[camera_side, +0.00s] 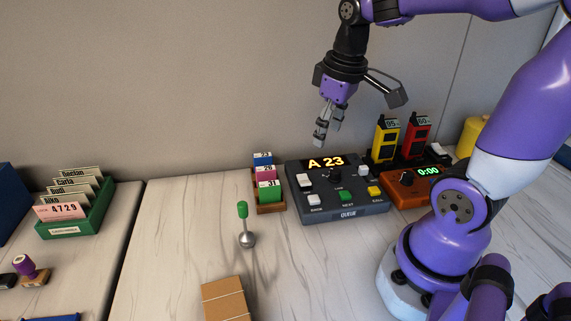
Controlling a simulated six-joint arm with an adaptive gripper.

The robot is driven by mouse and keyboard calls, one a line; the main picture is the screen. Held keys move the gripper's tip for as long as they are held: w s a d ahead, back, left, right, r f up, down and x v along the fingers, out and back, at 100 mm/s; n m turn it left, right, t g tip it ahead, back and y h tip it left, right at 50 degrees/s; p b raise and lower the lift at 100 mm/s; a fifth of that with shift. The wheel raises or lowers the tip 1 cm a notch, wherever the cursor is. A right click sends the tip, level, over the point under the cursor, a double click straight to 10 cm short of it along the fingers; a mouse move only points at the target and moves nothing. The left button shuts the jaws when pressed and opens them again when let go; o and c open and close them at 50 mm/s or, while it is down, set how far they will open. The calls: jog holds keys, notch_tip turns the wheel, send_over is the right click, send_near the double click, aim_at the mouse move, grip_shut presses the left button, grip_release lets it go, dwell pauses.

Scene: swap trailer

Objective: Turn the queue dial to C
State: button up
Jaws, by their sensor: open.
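The queue console (345,205) is a dark grey box on the table, right of the middle, with a lit display (325,162) reading "A 23". Its black dial (334,174) sits just below the display; which way its pointer faces is too small to tell. White, green and yellow buttons surround the dial. My gripper (321,140) hangs above the console's back edge, pointing down, near the display. It is open and empty, apart from the dial.
A wooden rack with coloured number cards (267,186) stands left of the console. An orange timer (405,188) and yellow (386,140) and red (416,138) handsets stand right. A green card tray (80,217) is far left.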

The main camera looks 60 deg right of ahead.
jog(key=g, duration=0.2)
send_over(336, 170)
notch_tip(336, 170, down, 2)
jog(key=shift+y, duration=0.4)
notch_tip(336, 170, down, 10)
jog(key=shift+a+f, duration=0.1)
jog(key=shift+f, duration=0.15)
grip_shut()
